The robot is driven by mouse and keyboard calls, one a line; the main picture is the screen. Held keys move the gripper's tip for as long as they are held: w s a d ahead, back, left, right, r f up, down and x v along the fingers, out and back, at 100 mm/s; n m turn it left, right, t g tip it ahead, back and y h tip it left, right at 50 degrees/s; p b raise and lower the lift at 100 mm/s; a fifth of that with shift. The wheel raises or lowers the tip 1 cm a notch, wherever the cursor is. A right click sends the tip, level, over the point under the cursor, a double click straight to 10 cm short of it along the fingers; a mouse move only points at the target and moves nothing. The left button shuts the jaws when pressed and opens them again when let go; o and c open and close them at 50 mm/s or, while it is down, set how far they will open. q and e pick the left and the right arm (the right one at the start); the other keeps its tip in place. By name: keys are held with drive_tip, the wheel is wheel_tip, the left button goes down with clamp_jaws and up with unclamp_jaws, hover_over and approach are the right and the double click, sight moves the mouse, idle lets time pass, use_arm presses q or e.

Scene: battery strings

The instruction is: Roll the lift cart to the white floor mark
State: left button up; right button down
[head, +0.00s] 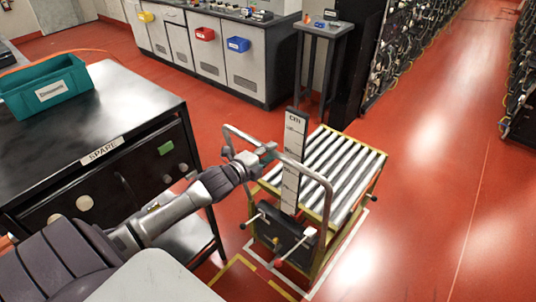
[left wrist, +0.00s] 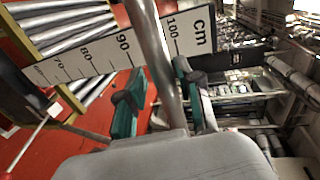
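The lift cart (head: 318,165) has a top of silver rollers, a yellowish frame and a grey tube handle (head: 315,177). An upright white "cm" scale (head: 293,150) stands at its handle end and shows large in the left wrist view (left wrist: 125,45). My left gripper (head: 264,155) is at the handle's top bar. White floor mark lines (head: 362,228) show beside and in front of the cart, which hides the rest. My right gripper is not in view.
A black table (head: 125,90) labelled SPARE, with a teal bin (head: 45,88), stands close at left. A grey cabinet bench (head: 220,50) and small stand (head: 322,32) are behind the cart. Battery racks (head: 405,45) line the aisle. Red floor (head: 440,200) is clear at right.

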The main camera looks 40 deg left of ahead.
use_arm(q)
drive_tip(key=shift+o, duration=0.4)
drive_tip(key=shift+s+r, duration=0.2)
drive_tip(key=shift+s, duration=0.25)
drive_tip(key=v, duration=1.2)
drive_tip(key=shift+s, duration=0.3)
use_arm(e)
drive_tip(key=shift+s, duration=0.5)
